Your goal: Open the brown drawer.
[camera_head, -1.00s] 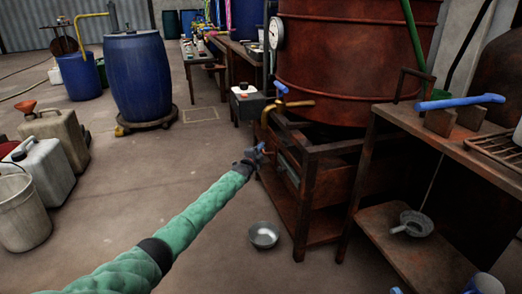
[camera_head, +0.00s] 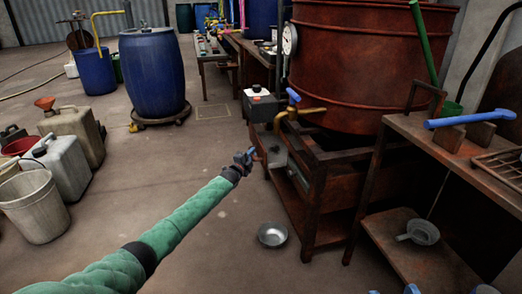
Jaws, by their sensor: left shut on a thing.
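The brown drawer (camera_head: 274,166) is in the brown wooden stand (camera_head: 316,205) under the big rust-red vat. Its front faces left, towards my left gripper (camera_head: 250,158), and it appears pulled part of the way out. My left arm reaches in from the lower left. The left gripper is shut at the drawer's front, on what appears to be its handle; the fingers hide most of the handle. My right gripper is not in view.
A metal bowl (camera_head: 272,235) lies on the floor before the stand. A brown side table (camera_head: 440,150) stands at right, with a blue-handled tool on it. Blue barrels and several canisters stand at left.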

